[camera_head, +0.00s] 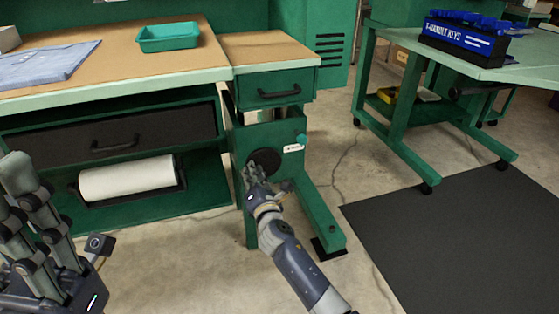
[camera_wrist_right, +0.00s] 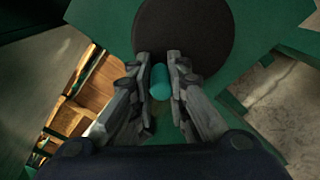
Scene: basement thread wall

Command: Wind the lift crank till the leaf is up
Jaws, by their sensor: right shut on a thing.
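The leaf (camera_head: 268,47) is a small tan-topped section with a green edge and a drawer, beside the right end of the bench. Its top looks close to the bench top's height; I cannot tell if they are flush. Below it, a green lift housing carries the dark round crank disc (camera_head: 264,160), which also shows in the wrist view (camera_wrist_right: 185,30). My right gripper (camera_head: 250,180) is at the disc, its fingers shut on the teal crank knob (camera_wrist_right: 160,82), one on each side. My left gripper (camera_head: 20,195) is at the left edge, partly cut off, away from the crank.
The bench (camera_head: 110,70) holds a teal tray (camera_head: 168,37) and a folded blue cloth (camera_head: 45,65). A paper roll (camera_head: 127,178) hangs below. A green foot (camera_head: 318,215) juts forward under the leaf. A wheeled table (camera_head: 480,65) and dark mat (camera_head: 460,235) lie right.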

